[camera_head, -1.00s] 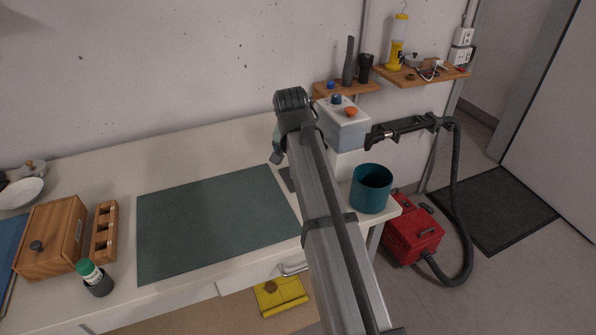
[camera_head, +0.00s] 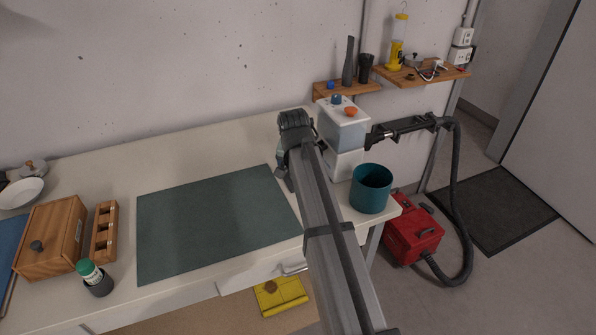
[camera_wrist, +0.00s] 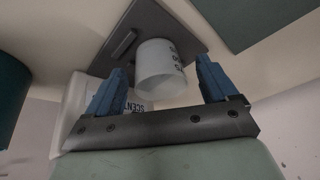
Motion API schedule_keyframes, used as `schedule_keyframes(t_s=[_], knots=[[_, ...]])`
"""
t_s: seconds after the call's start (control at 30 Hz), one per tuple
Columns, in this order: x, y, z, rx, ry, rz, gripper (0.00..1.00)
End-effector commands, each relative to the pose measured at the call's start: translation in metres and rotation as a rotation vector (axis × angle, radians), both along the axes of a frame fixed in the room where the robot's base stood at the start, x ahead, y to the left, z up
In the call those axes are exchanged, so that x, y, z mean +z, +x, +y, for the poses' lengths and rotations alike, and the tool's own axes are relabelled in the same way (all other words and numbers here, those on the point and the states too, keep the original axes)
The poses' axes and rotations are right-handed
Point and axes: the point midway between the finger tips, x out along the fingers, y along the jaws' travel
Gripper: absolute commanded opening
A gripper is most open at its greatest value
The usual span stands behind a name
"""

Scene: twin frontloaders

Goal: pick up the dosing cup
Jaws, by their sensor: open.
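A white cylindrical cup with dark lettering, which I take for the dosing cup (camera_wrist: 160,68), shows in the wrist view at a dark grey plate (camera_wrist: 150,22). My gripper (camera_wrist: 161,80) is open, its two blue fingers on either side of the cup with gaps on both sides. The cup is not held. In the head view my gripper (camera_head: 284,176) is low over the counter beside the green mat's right edge. My arm hides the cup there.
The white counter (camera_head: 190,150) carries a green mat (camera_head: 210,220). White containers (camera_head: 343,132) with orange and blue knobs stand right of my gripper, a teal bucket (camera_head: 370,190) at the right edge. A lettered white container (camera_wrist: 75,110) is close to one finger in the wrist view.

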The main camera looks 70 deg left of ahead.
Motion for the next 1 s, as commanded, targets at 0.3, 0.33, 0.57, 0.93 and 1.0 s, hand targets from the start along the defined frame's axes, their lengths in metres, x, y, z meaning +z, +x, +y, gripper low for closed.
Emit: schedule_keyframes(t_s=[0.3, 0.33, 0.57, 0.93, 1.0], knots=[[0.0003, -0.0002, -0.0001, 0.000, 0.000, 0.000, 0.60], [0.0003, -0.0002, -0.0001, 0.000, 0.000, 0.000, 0.57], [0.0002, -0.0002, -0.0003, 0.000, -0.001, 0.001, 0.35], [0.0023, -0.0014, -0.0030, 0.000, -0.001, 0.000, 0.24], [0.0066, -0.0037, -0.0068, 0.000, 0.000, 0.000, 0.24]])
